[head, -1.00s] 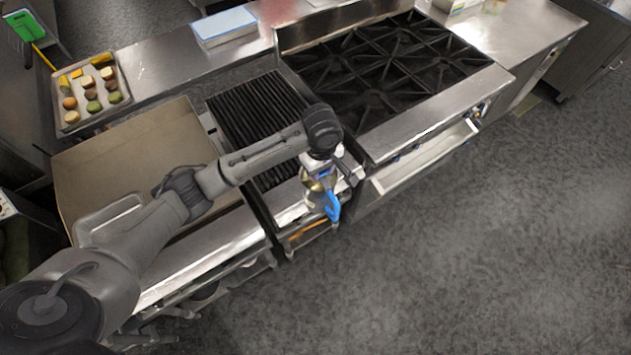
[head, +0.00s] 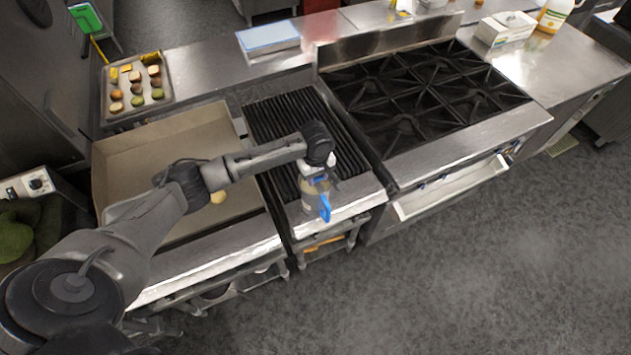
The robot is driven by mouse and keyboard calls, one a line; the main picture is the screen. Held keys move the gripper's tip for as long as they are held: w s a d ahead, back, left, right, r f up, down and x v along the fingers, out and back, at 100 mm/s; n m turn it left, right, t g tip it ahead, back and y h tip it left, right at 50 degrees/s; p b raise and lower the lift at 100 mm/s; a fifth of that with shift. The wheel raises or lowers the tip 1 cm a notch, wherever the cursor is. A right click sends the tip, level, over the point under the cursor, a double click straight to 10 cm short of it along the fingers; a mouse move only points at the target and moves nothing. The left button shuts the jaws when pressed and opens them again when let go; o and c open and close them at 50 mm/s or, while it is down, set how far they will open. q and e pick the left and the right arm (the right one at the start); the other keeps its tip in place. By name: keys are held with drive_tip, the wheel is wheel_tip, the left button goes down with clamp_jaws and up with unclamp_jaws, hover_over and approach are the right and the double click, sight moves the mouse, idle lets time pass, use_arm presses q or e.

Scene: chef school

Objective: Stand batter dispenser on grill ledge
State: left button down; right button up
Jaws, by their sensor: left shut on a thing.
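My left gripper (head: 318,174) is shut on the batter dispenser (head: 313,197), a small upright container with a blue handle. The gripper comes in from above and hides the dispenser's top. The dispenser shows in front of the steel grill ledge (head: 351,206), the front strip below the black grill grate (head: 284,121). Its lower end overlaps the ledge in the picture. I cannot tell whether its base touches the ledge. My right gripper is not in view.
A flat griddle (head: 133,164) with a small pale round (head: 218,197) lies left of the grill. A burner range (head: 420,90) stands to the right. A tray (head: 113,109) of buns and toppings is at the back left. Open floor lies in front.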

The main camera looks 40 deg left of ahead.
sight(318, 199)
use_arm(q)
drive_tip(key=shift+a+f+p, duration=0.15)
drive_tip(key=shift+f+p, duration=0.15)
drive_tip(key=shift+f, duration=1.65)
drive_tip(key=c, duration=0.8)
unclamp_jaws()
drive_tip(key=shift+f, duration=0.2)
